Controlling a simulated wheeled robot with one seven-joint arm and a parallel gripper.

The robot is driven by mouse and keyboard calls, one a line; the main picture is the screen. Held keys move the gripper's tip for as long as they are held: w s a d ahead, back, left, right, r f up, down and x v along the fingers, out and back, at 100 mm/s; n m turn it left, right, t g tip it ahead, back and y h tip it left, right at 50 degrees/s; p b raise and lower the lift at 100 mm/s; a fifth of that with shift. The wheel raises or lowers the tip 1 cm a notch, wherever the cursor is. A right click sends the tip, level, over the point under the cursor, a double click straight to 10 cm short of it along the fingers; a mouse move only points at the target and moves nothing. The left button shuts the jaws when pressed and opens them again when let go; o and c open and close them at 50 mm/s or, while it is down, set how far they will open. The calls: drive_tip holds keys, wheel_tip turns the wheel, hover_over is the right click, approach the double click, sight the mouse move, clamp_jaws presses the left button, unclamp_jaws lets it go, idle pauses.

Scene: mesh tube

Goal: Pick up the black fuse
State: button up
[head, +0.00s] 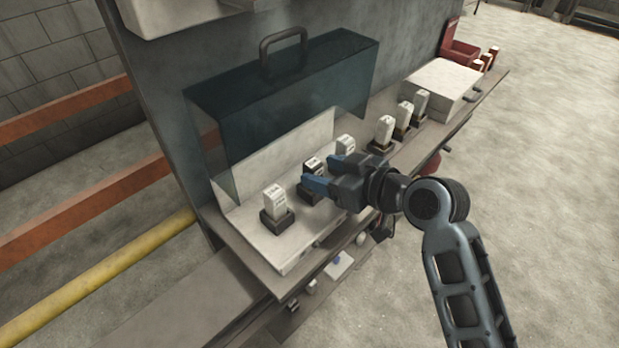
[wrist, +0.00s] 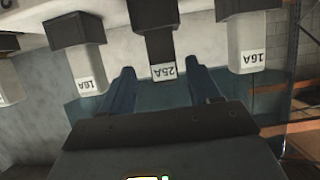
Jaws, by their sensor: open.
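The black fuse (wrist: 160,42) is the middle one in the wrist view, dark with a white "25A" label. It stands in a dark holder, between two white fuses. In the head view the black fuse (head: 312,166) stands upright in the open box, partly hidden by my fingers. My gripper (head: 321,173) is open, with its blue fingers reaching in close to it. In the wrist view my gripper (wrist: 159,72) has one finger on either side of the label end. I cannot tell whether the fingers touch the fuse.
White fuses (head: 274,201) and (head: 345,146) flank the black one. The box's clear raised lid (head: 290,90) stands behind them. Several more fuses (head: 384,131) stand on the shelf to the right, before a white box (head: 441,86).

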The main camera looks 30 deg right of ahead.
sight(306, 169)
drive_tip(key=shift+p+x, duration=0.4)
drive_tip(key=shift+x, duration=2.2)
drive_tip(key=shift+s+a, duration=0.15)
drive_tip(key=shift+a, duration=0.05)
drive_tip(key=c, duration=1.1)
